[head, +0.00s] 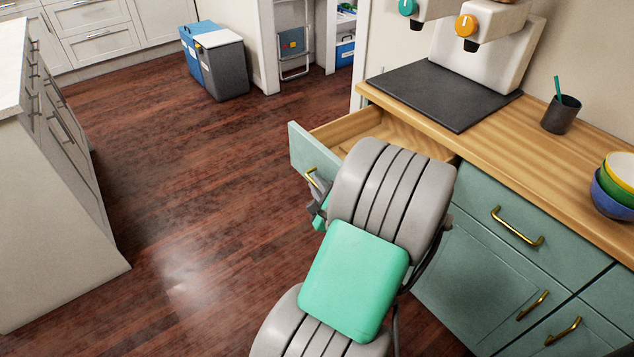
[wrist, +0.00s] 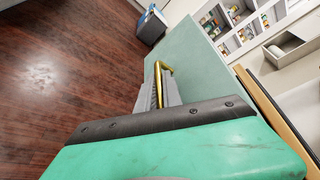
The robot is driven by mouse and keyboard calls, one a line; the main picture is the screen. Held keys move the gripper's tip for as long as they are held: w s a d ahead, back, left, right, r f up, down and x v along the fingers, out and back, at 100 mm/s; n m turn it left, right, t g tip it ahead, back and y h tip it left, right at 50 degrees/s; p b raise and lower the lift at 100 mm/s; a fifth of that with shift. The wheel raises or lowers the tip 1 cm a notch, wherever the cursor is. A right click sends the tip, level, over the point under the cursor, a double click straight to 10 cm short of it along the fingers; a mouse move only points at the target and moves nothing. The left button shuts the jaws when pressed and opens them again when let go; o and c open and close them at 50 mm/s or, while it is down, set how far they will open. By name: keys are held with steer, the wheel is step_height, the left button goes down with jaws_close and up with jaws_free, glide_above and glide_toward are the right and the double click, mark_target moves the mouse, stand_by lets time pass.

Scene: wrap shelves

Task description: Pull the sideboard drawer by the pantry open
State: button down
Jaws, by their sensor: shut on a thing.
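The sideboard drawer (head: 305,152) is the far-left one, under the dark mat end of the counter. It stands open, with its bare wooden inside showing in the head view. Its green front also shows in the wrist view (wrist: 192,70). My gripper (head: 318,192) is at the drawer front, shut on the brass drawer handle (head: 312,178). The handle (wrist: 162,70) shows between the fingers in the wrist view. My arm hides part of the drawer and of the sideboard front.
A white island (head: 60,190) stands left. Bins (head: 215,60) stand at the back. The wood floor between is clear.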

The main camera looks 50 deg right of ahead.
steer(key=c, duration=1.8)
jaws_free()
steer(key=v, duration=0.8)
steer(key=shift+w+p, duration=0.1)
steer(key=shift+p, duration=0.25)
